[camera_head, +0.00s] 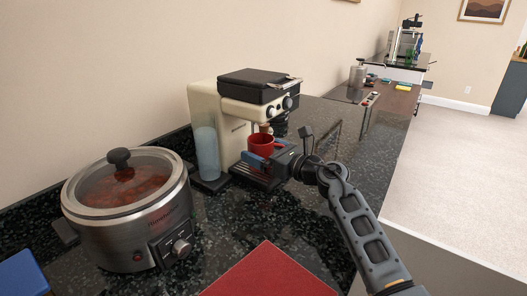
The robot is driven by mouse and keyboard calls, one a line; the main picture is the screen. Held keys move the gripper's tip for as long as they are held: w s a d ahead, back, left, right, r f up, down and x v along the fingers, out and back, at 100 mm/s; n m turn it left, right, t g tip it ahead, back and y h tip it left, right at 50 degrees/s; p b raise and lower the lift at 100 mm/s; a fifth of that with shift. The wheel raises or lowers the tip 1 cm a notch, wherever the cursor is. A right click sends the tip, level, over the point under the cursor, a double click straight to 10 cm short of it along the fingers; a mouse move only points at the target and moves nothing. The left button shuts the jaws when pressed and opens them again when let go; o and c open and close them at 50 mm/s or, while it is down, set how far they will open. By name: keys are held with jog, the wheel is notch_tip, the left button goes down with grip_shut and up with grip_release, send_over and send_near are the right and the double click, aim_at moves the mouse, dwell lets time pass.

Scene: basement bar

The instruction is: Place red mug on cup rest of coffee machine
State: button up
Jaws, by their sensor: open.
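The cream coffee machine (215,99) with a black top stands on the dark counter against the wall. The red mug (262,141) is upright under its spout, at the black cup rest (262,179). Whether its base touches the rest is hidden by my gripper. My gripper (262,158) reaches in from the right and is open, with its blue-tipped fingers at the mug's lower front. I cannot tell whether the fingers touch the mug.
A steel slow cooker (120,229) with a glass lid stands at the left. A red flat-topped object (260,275) is at the front edge. A blue object (22,274) lies at the lower left. Dark counter (225,222) is clear before the machine.

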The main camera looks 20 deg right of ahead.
jog(key=v, duration=1.2)
jog(key=shift+r+b, duration=0.1)
jog(key=shift+b, duration=0.2)
